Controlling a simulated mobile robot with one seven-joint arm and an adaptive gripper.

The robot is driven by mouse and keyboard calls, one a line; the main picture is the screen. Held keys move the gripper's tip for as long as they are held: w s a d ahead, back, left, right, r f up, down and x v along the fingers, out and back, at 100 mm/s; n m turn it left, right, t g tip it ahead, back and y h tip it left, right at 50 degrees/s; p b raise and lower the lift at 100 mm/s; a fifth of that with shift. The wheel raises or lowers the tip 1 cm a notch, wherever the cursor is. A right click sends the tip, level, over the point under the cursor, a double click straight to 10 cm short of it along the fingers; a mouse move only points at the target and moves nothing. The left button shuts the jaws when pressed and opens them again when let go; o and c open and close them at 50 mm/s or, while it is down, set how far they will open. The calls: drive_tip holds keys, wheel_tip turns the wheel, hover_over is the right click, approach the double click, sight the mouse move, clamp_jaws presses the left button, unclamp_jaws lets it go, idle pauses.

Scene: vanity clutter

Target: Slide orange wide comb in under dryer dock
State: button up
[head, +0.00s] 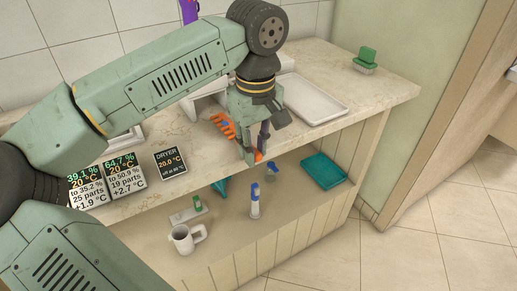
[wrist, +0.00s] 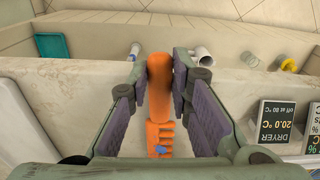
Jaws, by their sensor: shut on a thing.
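The orange wide comb (head: 223,126) is in my gripper (head: 251,157), near the front edge of the stone counter. In the wrist view, the two finger pads of my gripper (wrist: 159,78) are closed on the smooth handle of the comb (wrist: 159,95). Its teeth point right, nearer the camera, with a small blue patch beside them. A white box-like stand (head: 207,101), possibly the dryer dock, is behind my arm and mostly hidden. I cannot see the gap under it.
A DRYER display (head: 171,163) and other readouts stand left on the counter. A white tray (head: 318,100) and green brush (head: 367,58) are at right. The shelf below holds a mug (head: 183,239), a blue-topped bottle (head: 254,203) and a teal tray (head: 323,170).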

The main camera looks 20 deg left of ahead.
sight(223, 120)
drive_tip(key=shift+w+a+f+p, duration=0.1)
drive_tip(key=shift+w+a+p, duration=0.45)
drive_tip(key=shift+w+a, duration=1)
drive_tip(key=shift+w+a+r+p, duration=0.1)
drive_tip(key=shift+w+a+p, duration=0.65)
drive_tip(key=shift+a, duration=1.35)
drive_tip(key=shift+w+a+f+p, duration=0.1)
drive_tip(key=shift+w+a+p, duration=0.25)
drive_tip(key=shift+w+a, duration=1.3)
drive_tip(key=shift+s+a, duration=0.2)
drive_tip(key=shift+s, duration=0.05)
drive_tip(key=o, duration=1)
drive_tip(key=shift+c, duration=0.2)
wheel_tip(223, 120, up, 12)
drive_tip(key=shift+d, duration=0.25)
drive_tip(key=shift+s, duration=0.15)
